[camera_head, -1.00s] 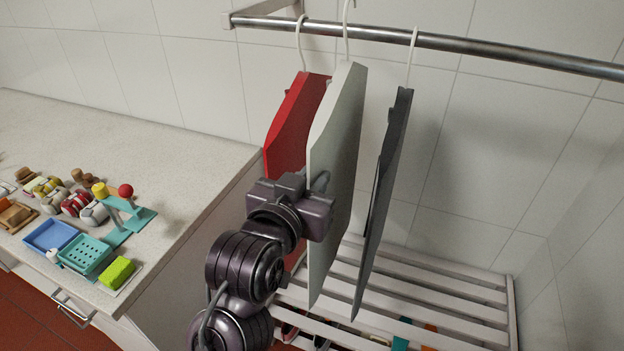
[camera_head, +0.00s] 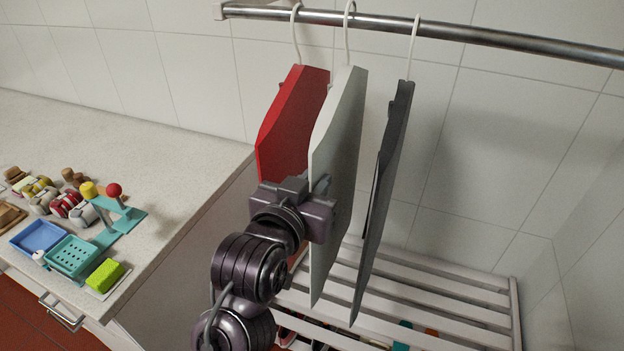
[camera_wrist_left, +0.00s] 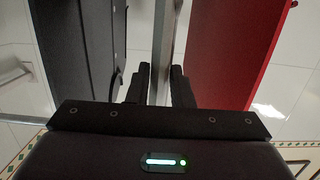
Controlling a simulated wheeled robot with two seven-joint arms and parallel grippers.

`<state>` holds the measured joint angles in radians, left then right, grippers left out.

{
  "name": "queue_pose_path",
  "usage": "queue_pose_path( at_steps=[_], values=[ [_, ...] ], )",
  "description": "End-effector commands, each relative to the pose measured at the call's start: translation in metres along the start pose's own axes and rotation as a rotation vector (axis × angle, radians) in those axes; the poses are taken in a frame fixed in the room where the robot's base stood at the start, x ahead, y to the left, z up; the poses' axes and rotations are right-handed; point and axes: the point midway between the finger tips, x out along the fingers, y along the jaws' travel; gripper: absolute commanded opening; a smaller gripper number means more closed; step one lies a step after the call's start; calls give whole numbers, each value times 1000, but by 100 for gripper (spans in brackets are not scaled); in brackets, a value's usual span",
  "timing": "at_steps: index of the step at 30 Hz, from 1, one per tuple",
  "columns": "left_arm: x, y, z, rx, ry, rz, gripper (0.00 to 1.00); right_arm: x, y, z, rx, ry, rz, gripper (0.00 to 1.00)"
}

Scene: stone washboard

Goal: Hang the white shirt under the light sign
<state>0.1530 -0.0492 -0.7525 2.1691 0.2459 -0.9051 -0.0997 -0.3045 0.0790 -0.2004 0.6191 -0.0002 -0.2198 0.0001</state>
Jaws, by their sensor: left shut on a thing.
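The white shirt (camera_head: 338,170) is a flat pale panel hanging from a white hook (camera_head: 348,40) at the metal rail (camera_head: 450,32). The hook's top shows just above the rail; I cannot tell whether it bears the weight. The shirt is between a red shirt (camera_head: 290,125) on its left and a dark grey shirt (camera_head: 385,180) on its right. My left gripper (camera_head: 322,200) is at the shirt's near edge. In the left wrist view its fingers (camera_wrist_left: 161,82) are shut on the pale edge of the white shirt (camera_wrist_left: 165,35). No light sign and no right gripper show.
A slatted white rack (camera_head: 440,285) stands below the shirts, with things beneath it. A speckled counter (camera_head: 150,130) on the left holds toys, a blue tray (camera_head: 40,237) and a green sponge (camera_head: 104,275). The rail's right part is free.

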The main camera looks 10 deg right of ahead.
Motion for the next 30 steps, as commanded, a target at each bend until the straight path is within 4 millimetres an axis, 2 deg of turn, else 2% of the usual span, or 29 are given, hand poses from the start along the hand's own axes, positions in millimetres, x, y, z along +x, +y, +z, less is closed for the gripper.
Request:
queue_pose_path(
  at_steps=[4, 11, 12, 18, 30],
  values=[
    [3, 0, 3, -1, 5, -1, 0, 3, -6, 1, 1, -2, -7, 35],
    [3, 0, 4, -1, 5, -1, 0, 2, -3, -3, 1, 4, -4, 35],
    [3, 0, 4, -1, 5, -1, 21, 2, -2, -4, 0, 5, -3, 35],
    [3, 0, 4, -1, 3, -1, 45, 2, 1, -4, -1, 6, 1, 35],
    [4, -1, 4, -1, -1, -2, 45, -1, 5, -5, 0, 6, 7, 35]
  ],
)
